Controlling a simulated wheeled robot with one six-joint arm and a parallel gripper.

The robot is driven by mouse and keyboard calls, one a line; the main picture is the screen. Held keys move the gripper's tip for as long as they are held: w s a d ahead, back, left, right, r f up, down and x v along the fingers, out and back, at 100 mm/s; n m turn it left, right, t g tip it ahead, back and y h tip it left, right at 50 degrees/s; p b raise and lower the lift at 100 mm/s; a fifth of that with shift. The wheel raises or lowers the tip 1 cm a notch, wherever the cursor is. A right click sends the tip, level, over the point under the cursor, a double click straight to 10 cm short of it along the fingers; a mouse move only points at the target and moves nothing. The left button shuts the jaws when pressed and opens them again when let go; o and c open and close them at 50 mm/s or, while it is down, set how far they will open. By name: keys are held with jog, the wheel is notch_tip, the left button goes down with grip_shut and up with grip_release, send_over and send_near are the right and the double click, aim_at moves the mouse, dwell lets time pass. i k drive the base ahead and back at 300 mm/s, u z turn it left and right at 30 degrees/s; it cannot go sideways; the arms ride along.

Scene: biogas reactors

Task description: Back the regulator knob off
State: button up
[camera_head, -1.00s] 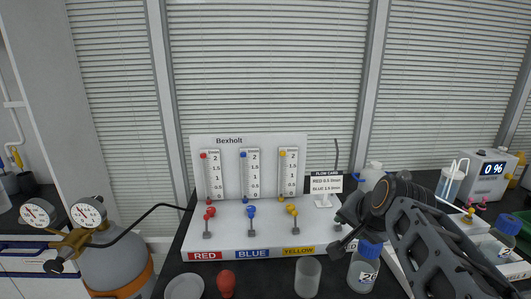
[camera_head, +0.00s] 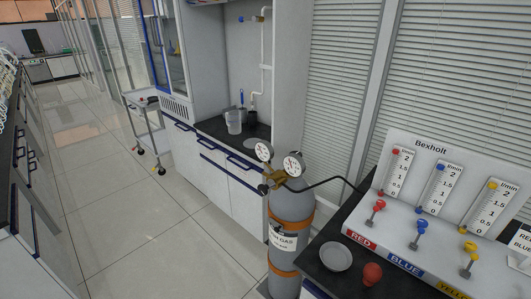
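A brass regulator (camera_head: 273,180) with two round dial gauges sits on top of a grey gas cylinder (camera_head: 291,207) near the middle of the view. One gauge (camera_head: 263,151) is on the left and the other (camera_head: 293,164) on the right. A small dark knob (camera_head: 263,189) seems to stick out at the regulator's lower left; it is too small to tell its setting. The needle readings are also too small to read. A black hose (camera_head: 335,181) runs from the regulator to the flowmeter panel. My gripper is out of view.
The cylinder, with orange bands, stands between the white cabinet (camera_head: 226,172) and the black bench (camera_head: 340,276). The Bexholt flowmeter panel (camera_head: 430,150), a grey dish (camera_head: 336,257) and a red bulb (camera_head: 372,273) are on the bench. Open tiled floor (camera_head: 170,230) lies to the left. A trolley (camera_head: 146,125) stands farther back.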

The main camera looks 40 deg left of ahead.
aim_at(263, 190)
jog(key=k, duration=0.4)
jog(key=u, duration=3.4)
jog(key=k, duration=1)
jog(key=z, duration=1.35)
jog(key=i, duration=0.5)
jog(key=z, duration=0.05)
